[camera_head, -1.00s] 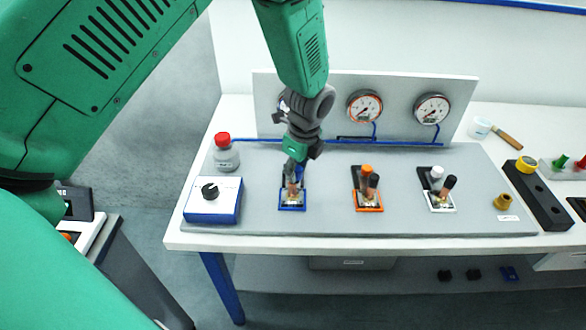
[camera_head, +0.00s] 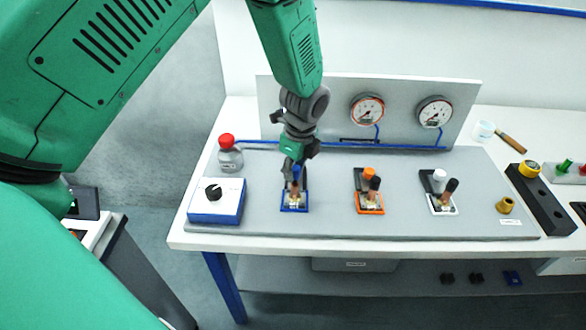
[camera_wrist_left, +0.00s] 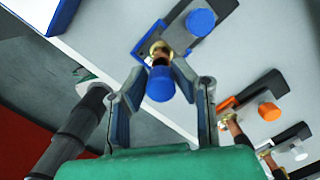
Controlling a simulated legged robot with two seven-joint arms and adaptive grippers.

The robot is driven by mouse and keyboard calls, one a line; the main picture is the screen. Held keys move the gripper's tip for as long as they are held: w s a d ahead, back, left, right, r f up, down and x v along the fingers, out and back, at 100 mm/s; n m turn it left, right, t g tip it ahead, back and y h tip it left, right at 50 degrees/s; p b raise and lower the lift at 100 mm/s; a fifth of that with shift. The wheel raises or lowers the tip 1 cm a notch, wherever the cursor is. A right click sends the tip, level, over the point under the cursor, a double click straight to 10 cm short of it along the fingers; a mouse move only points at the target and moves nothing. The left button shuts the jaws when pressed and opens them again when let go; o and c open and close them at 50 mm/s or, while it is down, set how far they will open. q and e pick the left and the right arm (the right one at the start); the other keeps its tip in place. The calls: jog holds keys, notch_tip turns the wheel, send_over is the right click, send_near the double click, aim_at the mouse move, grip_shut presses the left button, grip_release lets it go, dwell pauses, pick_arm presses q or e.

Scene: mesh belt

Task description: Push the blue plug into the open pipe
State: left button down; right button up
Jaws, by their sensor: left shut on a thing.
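The blue plug (camera_wrist_left: 160,84) is between the fingers of my left gripper (camera_wrist_left: 160,72) in the left wrist view. The gripper is shut on it. The plug sits in line with the copper pipe (camera_wrist_left: 160,58), at its end; I cannot tell how deep it is in. The pipe rises from a brass fitting in the blue-edged fixture (camera_head: 294,208). In the head view, my left gripper (camera_head: 294,178) points down over this fixture and its fingers partly hide plug and pipe. My right gripper is not in view.
An orange-edged fixture (camera_head: 369,207) and a white-edged fixture (camera_head: 442,209) hold pipes with black tops to the right. A panel with two gauges (camera_head: 367,109) stands behind. A yellow part (camera_head: 505,206) lies right.

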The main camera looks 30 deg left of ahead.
pick_arm(q)
jog(key=shift+d, duration=0.4)
jog(key=shift+a+f, duration=0.2)
jog(key=shift+a, duration=0.15)
jog(key=shift+a+f, duration=0.35)
jog(key=shift+a, duration=0.1)
jog(key=shift+d+r, duration=0.35)
jog(key=shift+r, duration=0.05)
jog(key=shift+d+r, duration=0.1)
jog(key=shift+d, duration=0.25)
jog(key=shift+a, duration=0.65)
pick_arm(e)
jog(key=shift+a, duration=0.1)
pick_arm(q)
jog(key=shift+d, duration=0.5)
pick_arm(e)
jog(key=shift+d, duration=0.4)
pick_arm(q)
jog(key=shift+a, duration=0.35)
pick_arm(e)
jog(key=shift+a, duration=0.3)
pick_arm(q)
jog(key=shift+d+f, duration=0.25)
jog(key=shift+f, duration=0.25)
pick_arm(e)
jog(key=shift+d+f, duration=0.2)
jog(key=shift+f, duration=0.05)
